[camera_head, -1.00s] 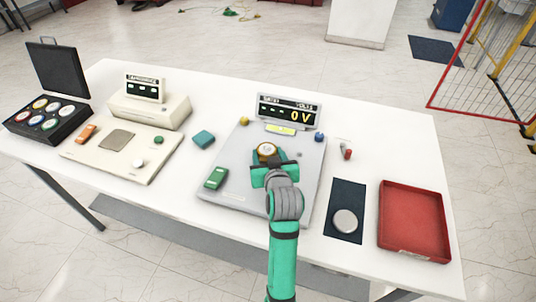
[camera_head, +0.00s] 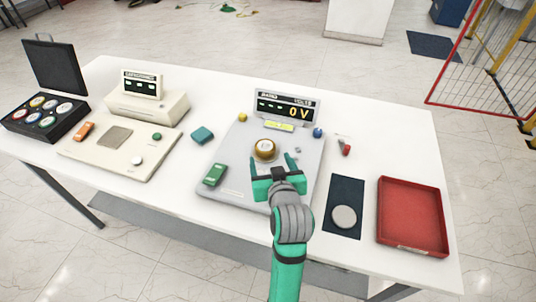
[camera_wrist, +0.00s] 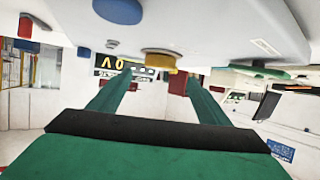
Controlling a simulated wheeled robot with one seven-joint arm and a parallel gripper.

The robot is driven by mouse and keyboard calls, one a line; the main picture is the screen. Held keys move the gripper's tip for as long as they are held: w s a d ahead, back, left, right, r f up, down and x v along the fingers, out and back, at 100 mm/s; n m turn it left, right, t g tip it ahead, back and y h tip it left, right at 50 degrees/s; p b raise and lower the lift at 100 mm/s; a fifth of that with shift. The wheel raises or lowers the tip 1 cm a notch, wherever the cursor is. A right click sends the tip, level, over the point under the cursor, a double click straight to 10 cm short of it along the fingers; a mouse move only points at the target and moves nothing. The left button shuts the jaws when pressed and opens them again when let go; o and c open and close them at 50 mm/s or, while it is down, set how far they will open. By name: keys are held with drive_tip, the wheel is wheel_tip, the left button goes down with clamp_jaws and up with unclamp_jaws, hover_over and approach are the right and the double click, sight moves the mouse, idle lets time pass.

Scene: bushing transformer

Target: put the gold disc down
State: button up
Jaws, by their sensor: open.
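The gold disc (camera_head: 264,149) sits on the grey tester panel (camera_head: 236,176), in front of the display that reads 0 V (camera_head: 287,108). A pale round face shows on its top. My gripper (camera_head: 275,172) is open and empty, just on the near side of the disc and apart from it. In the wrist view, which looks upside down, the green fingers stand wide apart with nothing between them (camera_wrist: 155,95). The gold disc (camera_wrist: 161,60) shows beyond the fingertips against the panel.
A green switch (camera_head: 215,174) is left of my gripper on the panel; a blue knob (camera_head: 318,132) is at its far right. A dark mat with a silver disc (camera_head: 344,216) and a red tray (camera_head: 411,249) lie to the right.

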drive_tip(key=shift+v, duration=2.15)
drive_tip(key=shift+f, duration=0.1)
